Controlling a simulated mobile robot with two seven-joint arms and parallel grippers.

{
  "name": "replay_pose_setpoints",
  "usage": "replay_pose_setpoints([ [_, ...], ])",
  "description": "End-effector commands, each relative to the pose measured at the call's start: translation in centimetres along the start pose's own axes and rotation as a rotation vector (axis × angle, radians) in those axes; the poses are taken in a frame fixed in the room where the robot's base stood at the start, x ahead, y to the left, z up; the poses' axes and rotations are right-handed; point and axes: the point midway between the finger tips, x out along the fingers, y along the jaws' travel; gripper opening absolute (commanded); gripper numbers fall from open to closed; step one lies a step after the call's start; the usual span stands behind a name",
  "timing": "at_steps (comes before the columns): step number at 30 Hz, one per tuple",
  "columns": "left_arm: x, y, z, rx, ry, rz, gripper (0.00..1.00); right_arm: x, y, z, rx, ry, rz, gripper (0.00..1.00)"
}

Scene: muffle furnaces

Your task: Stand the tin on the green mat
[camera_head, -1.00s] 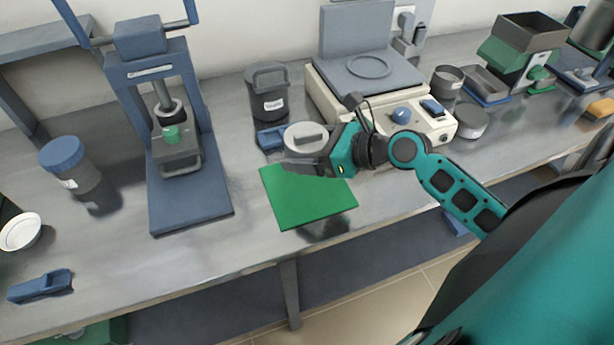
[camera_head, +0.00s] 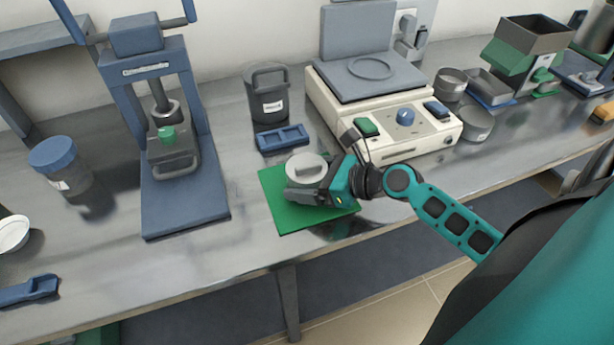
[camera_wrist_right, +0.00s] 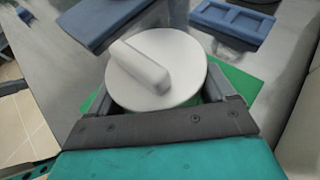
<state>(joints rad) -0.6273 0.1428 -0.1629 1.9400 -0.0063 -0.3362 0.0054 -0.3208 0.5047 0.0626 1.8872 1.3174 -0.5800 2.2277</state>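The tin (camera_head: 306,166) is a short round pot with a pale lid and a bar-shaped knob. It is upright over the green mat (camera_head: 283,216); its base is hidden, so I cannot tell whether it touches the mat. My right gripper (camera_head: 303,193) reaches in from the right, low over the mat, and is shut on the tin. In the right wrist view the lid (camera_wrist_right: 185,88) fills the space between the two fingers, with green mat (camera_wrist_right: 243,84) showing beside it. My left gripper is not in view.
A blue tray (camera_head: 282,138) and a grey canister (camera_head: 267,100) stand behind the mat. A blue press (camera_head: 185,210) is to the left, a hot plate (camera_head: 405,140) behind right. The bench's front edge lies close before the mat.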

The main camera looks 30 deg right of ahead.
Motion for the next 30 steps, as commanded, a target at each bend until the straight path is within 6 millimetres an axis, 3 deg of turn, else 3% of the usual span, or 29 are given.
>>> replay_pose_setpoints([
  [6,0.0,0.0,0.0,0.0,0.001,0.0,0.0,0.0,0.0,0.0,0.0,0.0,0.0,1.0],
  [16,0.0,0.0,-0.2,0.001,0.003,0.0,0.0,-0.6,0.1,0.2,0.001,0.001,0.001,1.0],
  [30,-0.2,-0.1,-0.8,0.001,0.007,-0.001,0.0,-8.6,0.1,0.1,0.003,0.003,0.001,1.0],
])
